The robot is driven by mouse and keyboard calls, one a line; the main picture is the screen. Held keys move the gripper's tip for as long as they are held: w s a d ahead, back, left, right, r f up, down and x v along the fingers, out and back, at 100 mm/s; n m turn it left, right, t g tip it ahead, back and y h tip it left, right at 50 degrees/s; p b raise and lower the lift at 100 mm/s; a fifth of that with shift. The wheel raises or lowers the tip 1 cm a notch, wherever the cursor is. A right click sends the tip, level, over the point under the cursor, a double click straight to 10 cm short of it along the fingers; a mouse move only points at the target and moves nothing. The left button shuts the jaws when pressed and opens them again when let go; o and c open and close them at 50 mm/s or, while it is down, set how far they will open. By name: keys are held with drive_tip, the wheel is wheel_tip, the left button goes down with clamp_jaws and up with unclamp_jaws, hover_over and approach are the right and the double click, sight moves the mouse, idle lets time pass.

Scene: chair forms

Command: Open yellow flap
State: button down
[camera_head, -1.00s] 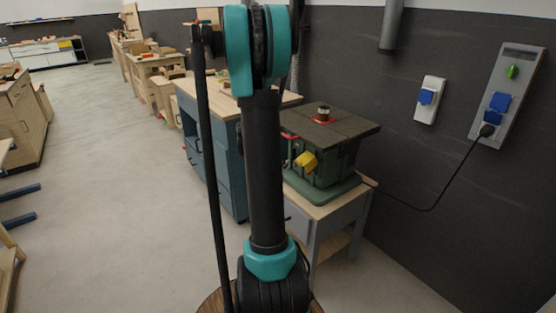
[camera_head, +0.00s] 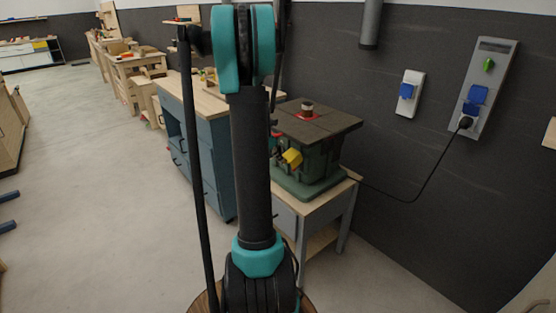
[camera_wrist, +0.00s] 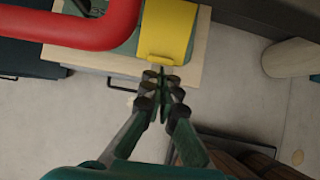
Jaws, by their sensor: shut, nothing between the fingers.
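The yellow flap (camera_head: 292,158) is on the front of a green machine (camera_head: 312,165) with a dark flat top. In the wrist view the yellow flap (camera_wrist: 166,35) lies at the top, just beyond my gripper's fingertips. My gripper (camera_wrist: 162,75) is shut and empty, pointing at the flap's lower edge. I cannot tell whether the fingertips touch it. In the head view my arm hides the area left of the machine, and the gripper cannot be made out. The flap appears closed against the machine, though its exact state is hard to tell.
A red curved part (camera_wrist: 90,28) sits left of the flap, close to the fingers. The machine stands on a wooden-topped stand (camera_head: 325,210). A blue cabinet (camera_head: 205,155) is left of it. A dark wall with sockets (camera_head: 407,92) is at right. Floor is open at left.

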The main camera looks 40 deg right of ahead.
drive_tip(key=shift+w+d+r+y, duration=0.1)
drive_tip(key=shift+d+r+y, duration=0.35)
drive_tip(key=shift+r, duration=0.25)
drive_tip(key=shift+s+d+r+y, duration=0.1)
drive_tip(key=shift+d+r+y, duration=0.4)
drive_tip(key=shift+r, duration=0.25)
drive_tip(key=shift+w+d+r+y, duration=0.1)
drive_tip(key=shift+d+r+y, duration=0.35)
drive_tip(key=shift+r, duration=0.25)
drive_tip(key=shift+r, duration=0.1)
